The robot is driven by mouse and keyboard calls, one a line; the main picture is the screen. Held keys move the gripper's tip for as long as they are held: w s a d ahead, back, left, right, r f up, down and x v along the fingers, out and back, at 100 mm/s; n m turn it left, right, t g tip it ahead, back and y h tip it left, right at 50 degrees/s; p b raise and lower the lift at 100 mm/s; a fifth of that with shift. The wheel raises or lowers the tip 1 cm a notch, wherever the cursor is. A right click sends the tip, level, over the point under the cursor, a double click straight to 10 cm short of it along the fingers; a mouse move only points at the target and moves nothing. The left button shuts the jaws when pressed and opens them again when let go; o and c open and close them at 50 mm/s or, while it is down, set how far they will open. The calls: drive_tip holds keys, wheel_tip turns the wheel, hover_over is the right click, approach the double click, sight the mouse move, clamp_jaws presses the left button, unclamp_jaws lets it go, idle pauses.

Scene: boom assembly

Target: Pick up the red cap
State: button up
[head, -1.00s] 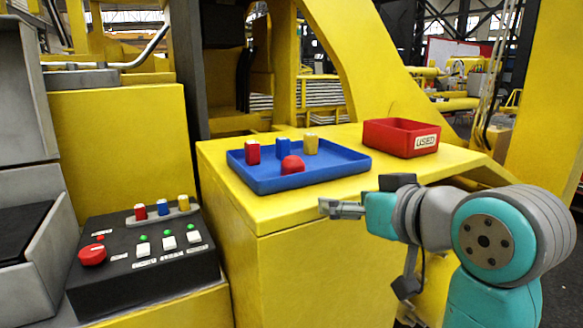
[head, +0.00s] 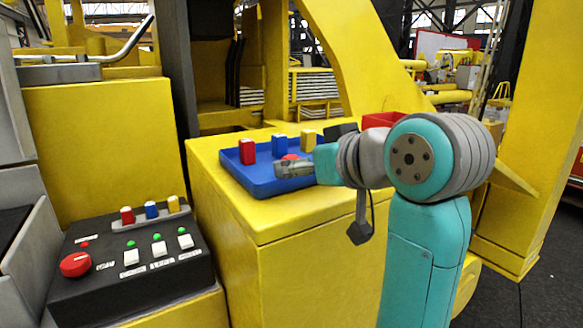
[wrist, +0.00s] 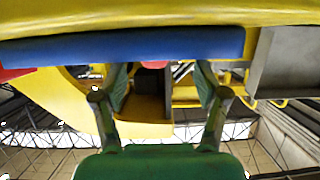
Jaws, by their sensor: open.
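The red cap (head: 291,157) is a low rounded dome in the blue tray (head: 240,177), which sits on a yellow ledge. In the head view my gripper (head: 280,169) is in front of the cap and hides its lower part. In the wrist view, which looks upside down, a small piece of the red cap (wrist: 155,64) shows at the edge of the blue tray (wrist: 60,49), between the two fingers. My gripper (wrist: 163,72) is open, with nothing between its fingers. I cannot tell its exact distance from the cap.
A red block (head: 248,147), a blue block (head: 280,144) and a yellow block (head: 308,139) stand behind the cap in the tray. A red bin (head: 381,120) is behind my arm. A black control box (head: 110,293) with a red button (head: 75,265) stands lower left.

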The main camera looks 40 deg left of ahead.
sight(292, 157)
drive_tip(key=shift+w+x, duration=0.2)
drive_tip(key=shift+x, duration=1.15)
drive_tip(key=shift+w+x, duration=0.15)
drive_tip(key=shift+x, duration=1.2)
drive_tip(key=shift+d+r, duration=0.1)
drive_tip(key=shift+r, duration=0.05)
drive_tip(key=c, duration=1.2)
drive_tip(key=shift+c, duration=0.2)
